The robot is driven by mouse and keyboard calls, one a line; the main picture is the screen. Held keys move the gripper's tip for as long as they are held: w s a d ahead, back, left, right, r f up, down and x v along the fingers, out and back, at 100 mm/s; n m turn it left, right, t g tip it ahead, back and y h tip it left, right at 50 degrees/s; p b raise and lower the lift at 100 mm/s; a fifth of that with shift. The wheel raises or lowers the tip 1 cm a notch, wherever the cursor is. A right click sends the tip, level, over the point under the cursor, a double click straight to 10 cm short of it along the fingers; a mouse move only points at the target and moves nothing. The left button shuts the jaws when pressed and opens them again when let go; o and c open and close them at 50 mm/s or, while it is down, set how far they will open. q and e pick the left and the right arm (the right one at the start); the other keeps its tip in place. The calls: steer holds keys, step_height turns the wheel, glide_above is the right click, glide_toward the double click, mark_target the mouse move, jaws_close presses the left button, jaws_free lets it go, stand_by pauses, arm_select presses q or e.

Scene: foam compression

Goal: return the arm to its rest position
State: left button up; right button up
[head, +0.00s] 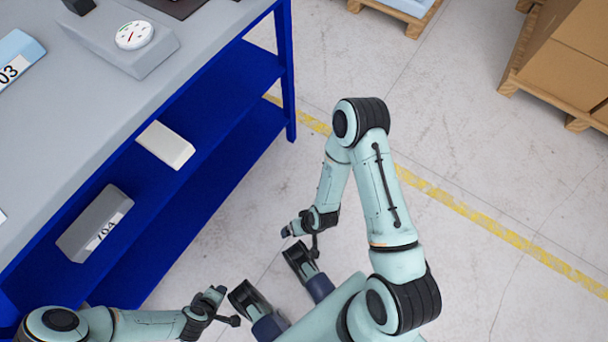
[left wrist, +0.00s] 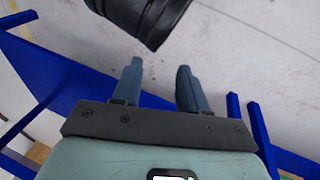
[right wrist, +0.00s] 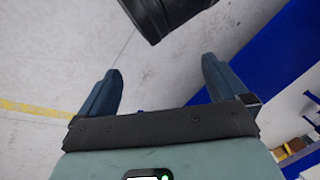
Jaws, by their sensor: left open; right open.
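My left gripper (head: 229,305) is at the bottom of the head view, at the end of the arm coming in from the lower left. Its two blue-grey fingers (left wrist: 158,85) are apart with nothing between them in the left wrist view. My right gripper (head: 300,241) hangs near the middle of the head view, below the raised elbow of its arm. Its fingers (right wrist: 160,88) are wide apart and empty in the right wrist view. Both grippers are over the floor, to the right of the bench and close to my own body.
A blue-framed bench (head: 80,125) with lower shelves fills the left side. A gauge (head: 134,35) is on its top. A white box (head: 165,145) and a grey labelled box (head: 92,224) are lower down. Cardboard boxes (head: 570,60) stand upper right. Open floor (head: 480,150) lies right.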

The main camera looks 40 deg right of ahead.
steer(key=shift+s+d, duration=0.4)
steer(key=shift+s, duration=0.25)
arm_select(q)
steer(key=s+d+r+g+p, duration=0.1)
steer(key=s+r+p, duration=0.3)
steer(key=r+p, duration=0.5)
steer(key=s+d+r+g+h+p, duration=0.1)
steer(key=s+d+r+g+p, duration=0.1)
steer(key=r+p, duration=0.8)
steer(key=shift+s+d+r+m+g, duration=0.35)
steer(key=shift+s+d, duration=0.25)
steer(key=shift+s, duration=0.55)
arm_select(e)
steer(key=s+a+r+g, duration=0.1)
steer(key=s+r, duration=0.3)
steer(key=r, duration=0.5)
steer(key=s+a+r+g+y, duration=0.1)
steer(key=s+a+r+g, duration=0.1)
steer(key=r, duration=0.8)
steer(key=shift+s+a+r+n+g, duration=0.25)
steer(key=shift+s+a, duration=0.4)
steer(key=shift+s, duration=0.45)
